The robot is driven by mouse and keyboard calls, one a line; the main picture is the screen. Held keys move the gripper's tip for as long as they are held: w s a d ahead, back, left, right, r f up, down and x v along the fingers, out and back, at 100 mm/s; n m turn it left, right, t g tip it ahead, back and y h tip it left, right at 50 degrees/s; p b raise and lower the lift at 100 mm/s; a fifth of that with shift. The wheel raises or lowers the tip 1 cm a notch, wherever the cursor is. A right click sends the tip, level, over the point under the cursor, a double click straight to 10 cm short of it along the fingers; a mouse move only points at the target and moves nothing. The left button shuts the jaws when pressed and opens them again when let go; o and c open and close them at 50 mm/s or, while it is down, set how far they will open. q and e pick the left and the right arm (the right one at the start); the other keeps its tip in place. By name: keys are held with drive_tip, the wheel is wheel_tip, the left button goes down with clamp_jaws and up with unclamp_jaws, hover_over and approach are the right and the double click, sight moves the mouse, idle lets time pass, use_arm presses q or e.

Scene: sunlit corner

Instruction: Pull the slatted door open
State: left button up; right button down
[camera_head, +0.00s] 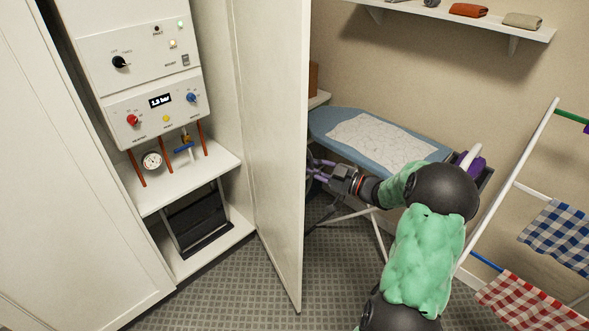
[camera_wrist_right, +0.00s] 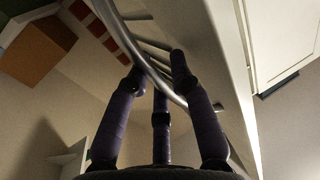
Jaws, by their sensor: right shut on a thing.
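The white door (camera_head: 268,130) stands swung out from the cupboard in the head view. Its inner face looks plain there and its slats do not show. My right gripper (camera_head: 317,170) is on the door's far side, close to its free edge, partly hidden by it. In the right wrist view my right gripper (camera_wrist_right: 160,85) has its dark purple fingers closed around a curved metal handle (camera_wrist_right: 122,36). The handle is hidden behind the door in the head view. My left gripper is in neither view.
The open cupboard holds a boiler panel (camera_head: 143,60) above a white shelf (camera_head: 185,182). Behind my right arm stands a blue ironing board (camera_head: 330,122) with a cloth on it. A drying rack (camera_head: 512,188) with checked cloths is at right. Patterned floor (camera_head: 240,290) is clear below the door.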

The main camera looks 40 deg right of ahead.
drive_tip(key=shift+n+y, duration=0.5)
drive_tip(key=shift+y, duration=0.1)
drive_tip(key=shift+s+d+r+p, duration=0.15)
drive_tip(key=shift+d+p, duration=0.1)
drive_tip(key=shift+d, duration=0.85)
drive_tip(key=shift+s+d+r+p, duration=0.15)
drive_tip(key=shift+d+p, duration=0.1)
drive_tip(key=shift+d, duration=0.8)
drive_tip(key=shift+w, duration=0.1)
drive_tip(key=c, duration=1.1)
unclamp_jaws()
drive_tip(key=shift+w, duration=0.1)
drive_tip(key=shift+o, duration=0.2)
drive_tip(key=shift+a+f, duration=0.15)
